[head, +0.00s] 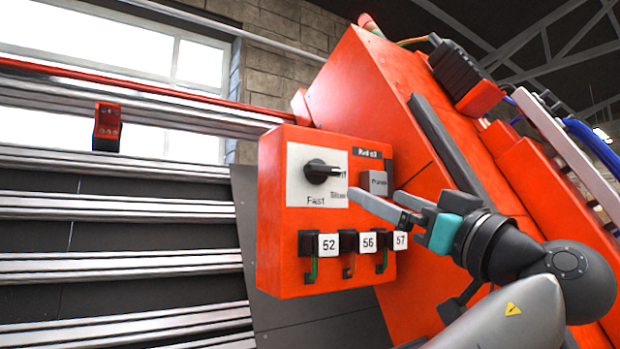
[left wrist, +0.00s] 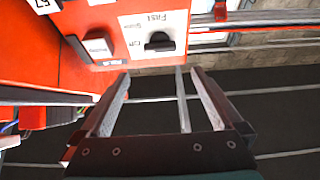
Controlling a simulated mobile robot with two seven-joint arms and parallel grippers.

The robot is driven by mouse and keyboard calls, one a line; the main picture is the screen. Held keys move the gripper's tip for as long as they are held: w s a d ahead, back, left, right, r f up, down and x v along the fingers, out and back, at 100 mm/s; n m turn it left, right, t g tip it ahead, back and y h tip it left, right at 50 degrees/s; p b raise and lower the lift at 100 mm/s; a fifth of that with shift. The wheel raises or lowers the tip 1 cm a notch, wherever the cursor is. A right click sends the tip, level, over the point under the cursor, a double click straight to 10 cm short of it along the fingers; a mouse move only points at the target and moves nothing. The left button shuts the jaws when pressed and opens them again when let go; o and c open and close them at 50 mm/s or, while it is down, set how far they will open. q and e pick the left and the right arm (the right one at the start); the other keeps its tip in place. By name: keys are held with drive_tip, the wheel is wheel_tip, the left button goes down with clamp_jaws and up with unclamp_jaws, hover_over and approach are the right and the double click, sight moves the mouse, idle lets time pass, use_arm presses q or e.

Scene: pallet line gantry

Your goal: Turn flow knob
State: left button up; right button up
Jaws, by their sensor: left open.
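The flow knob (head: 318,171) is a black rotary knob on a white plate (head: 300,190) on the red control box (head: 275,220). Its handle points right in the head view, and "Fast" is printed below it. The knob also shows in the left wrist view (left wrist: 160,42), beyond the fingertips. My left gripper (head: 372,192) is open and empty, to the right of the knob and slightly lower in the head view. One finger overlaps the plate's lower right corner in the picture; contact cannot be told. My right gripper is not in view.
A grey push button (head: 375,182) sits right of the plate, close to the fingers. Black connectors with tags 52 (head: 328,244), 56 and 57 line the box below. A large red machine housing (head: 375,95) rises behind it. Metal rails (head: 120,207) run at left.

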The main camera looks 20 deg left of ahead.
sight(327, 170)
use_arm(q)
drive_tip(key=p+x, duration=0.2)
drive_tip(key=x, duration=0.2)
drive_tip(key=p+x, duration=0.2)
drive_tip(key=x, duration=0.3)
drive_tip(key=p+x, duration=0.2)
drive_tip(key=x, duration=0.2)
drive_tip(key=shift+w+a+r, duration=0.15)
drive_tip(key=shift+a+r, duration=0.1)
drive_tip(key=shift+r, duration=0.2)
drive_tip(key=shift+w+a+r+p, duration=0.1)
drive_tip(key=shift+w+a+p, duration=0.3)
drive_tip(key=shift+a+p, duration=0.05)
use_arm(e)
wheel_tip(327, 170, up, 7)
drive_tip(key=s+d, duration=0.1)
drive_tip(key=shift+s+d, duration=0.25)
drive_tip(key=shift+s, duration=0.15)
use_arm(q)
drive_tip(key=shift+c, duration=0.2)
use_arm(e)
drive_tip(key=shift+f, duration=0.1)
